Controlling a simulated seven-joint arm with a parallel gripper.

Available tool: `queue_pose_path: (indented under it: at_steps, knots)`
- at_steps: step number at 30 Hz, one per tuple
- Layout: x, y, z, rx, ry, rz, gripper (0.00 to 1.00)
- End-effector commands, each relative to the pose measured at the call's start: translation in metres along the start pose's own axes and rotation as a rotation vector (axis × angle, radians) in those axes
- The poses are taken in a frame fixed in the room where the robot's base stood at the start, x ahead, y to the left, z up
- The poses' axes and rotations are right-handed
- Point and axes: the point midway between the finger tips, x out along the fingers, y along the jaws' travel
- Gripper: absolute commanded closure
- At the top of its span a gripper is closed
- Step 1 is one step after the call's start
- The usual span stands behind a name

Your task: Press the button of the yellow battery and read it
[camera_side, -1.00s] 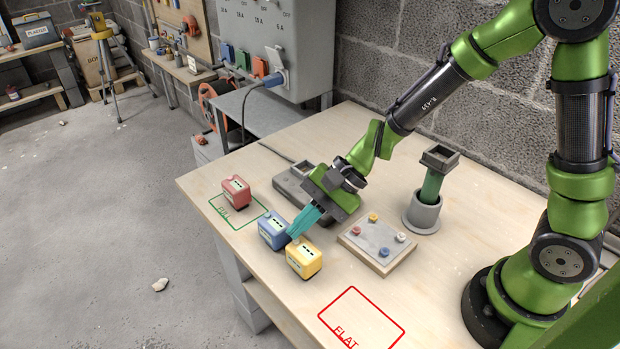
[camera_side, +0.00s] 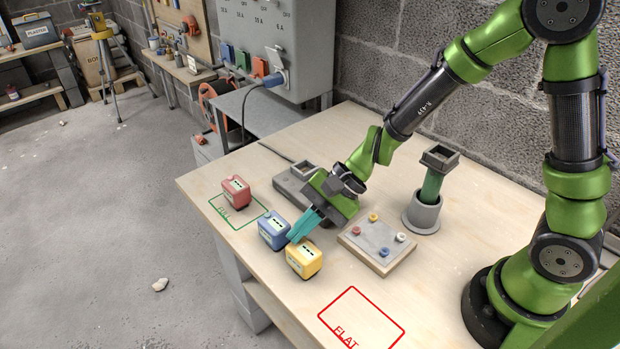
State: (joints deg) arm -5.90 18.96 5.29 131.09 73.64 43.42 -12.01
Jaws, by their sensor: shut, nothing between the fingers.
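The yellow battery (camera_side: 304,261) stands upright on the wooden bench. Dark marks show on its top, too small to read, and I cannot make out its button. My gripper (camera_side: 293,240) is shut and empty, with its teal fingers slanting down to the left. The fingertips are at the upper left edge of the yellow battery, by the gap to the blue battery (camera_side: 272,231). I cannot tell whether they touch either one. A red battery (camera_side: 235,190) stands at the edge of the green FULL outline (camera_side: 257,217).
A red FLAT outline (camera_side: 388,336) at the front is empty. A board with coloured knobs (camera_side: 362,257) lies right of the batteries. Behind it stands a grey holder with a green post (camera_side: 423,213). A grey device with a socket (camera_side: 290,187) sits behind my gripper.

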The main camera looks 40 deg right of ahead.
Motion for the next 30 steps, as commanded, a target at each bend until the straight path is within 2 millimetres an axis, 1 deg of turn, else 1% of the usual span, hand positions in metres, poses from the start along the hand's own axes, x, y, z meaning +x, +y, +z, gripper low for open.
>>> queue_pose_path:
  at_steps: [17, 30]
  knots:
    - [0.003, 0.002, -0.002, 0.001, 0.0, 0.001, 1.0]
    - [-0.009, -0.006, 0.006, 0.0, 0.0, 0.0, 1.0]
